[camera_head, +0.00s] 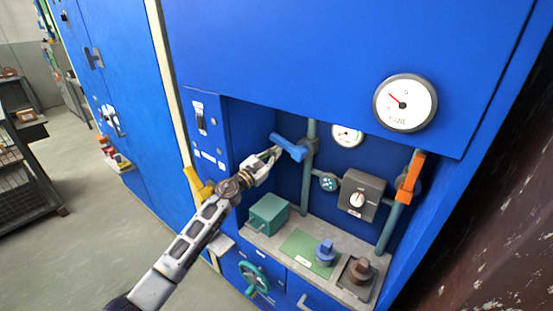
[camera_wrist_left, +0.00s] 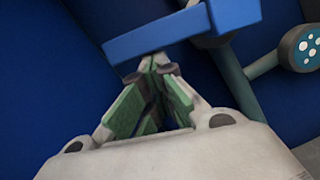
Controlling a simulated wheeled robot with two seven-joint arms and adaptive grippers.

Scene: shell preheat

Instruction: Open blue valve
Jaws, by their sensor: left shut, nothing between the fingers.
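The blue valve's lever handle (camera_head: 287,147) sticks out to the left from a vertical green pipe inside the blue cabinet's recess. It slants up to the left. My left gripper (camera_head: 275,151) is shut and empty, with its fingertips close to the handle. In the left wrist view, the blue handle (camera_wrist_left: 185,32) crosses just beyond the closed fingertips of the left gripper (camera_wrist_left: 158,64). I cannot tell whether they touch it. My right gripper is not in view.
An orange valve handle (camera_head: 410,177) sits on the right pipe. A grey box with a dial (camera_head: 358,198) is between the pipes. A teal box (camera_head: 268,214), a blue knob piece (camera_head: 325,253) and a brown piece (camera_head: 361,269) stand on the ledge. A gauge (camera_head: 405,103) is above.

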